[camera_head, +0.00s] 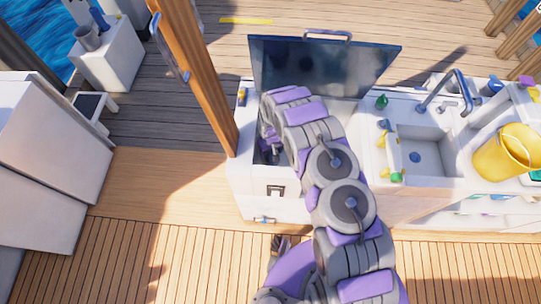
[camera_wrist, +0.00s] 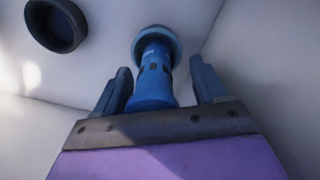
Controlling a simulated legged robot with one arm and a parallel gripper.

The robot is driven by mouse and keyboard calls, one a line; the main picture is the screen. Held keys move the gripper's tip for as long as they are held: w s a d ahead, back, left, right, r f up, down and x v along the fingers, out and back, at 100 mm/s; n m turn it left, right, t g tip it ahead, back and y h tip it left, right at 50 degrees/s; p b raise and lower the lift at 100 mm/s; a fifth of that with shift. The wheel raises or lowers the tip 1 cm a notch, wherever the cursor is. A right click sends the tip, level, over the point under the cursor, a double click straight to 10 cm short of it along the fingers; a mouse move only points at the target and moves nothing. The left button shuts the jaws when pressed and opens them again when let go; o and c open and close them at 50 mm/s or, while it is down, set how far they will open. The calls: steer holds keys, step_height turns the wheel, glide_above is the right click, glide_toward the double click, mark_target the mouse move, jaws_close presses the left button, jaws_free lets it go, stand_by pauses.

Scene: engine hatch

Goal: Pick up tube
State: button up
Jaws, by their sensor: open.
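A blue tube (camera_wrist: 152,78) with a wider round blue end stands between my gripper's fingers in the wrist view. My gripper (camera_wrist: 160,84) is open, with one finger on each side of the tube and a gap visible on both sides. The tube's lower part is hidden behind the gripper's body. In the head view my arm reaches into the open hatch box (camera_head: 247,190), and the arm hides most of the inside, so the tube does not show there.
The hatch lid (camera_head: 318,68) stands open behind my arm. White walls surround the tube, and a dark round fitting (camera_wrist: 55,24) is at the upper left. A sink (camera_head: 425,150) and a yellow bucket (camera_head: 492,158) are to the right. A wooden post (camera_head: 195,75) is close on the left.

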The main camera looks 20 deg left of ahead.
steer(key=shift+d+r, duration=0.2)
steer(key=shift+d, duration=0.3)
steer(key=shift+c, duration=2.3)
steer(key=shift+a, duration=0.4)
steer(key=c, duration=0.4)
steer(key=shift+d, duration=0.1)
steer(key=c, duration=0.4)
steer(key=shift+d, duration=0.2)
steer(key=shift+c, duration=0.2)
steer(key=shift+r, duration=0.1)
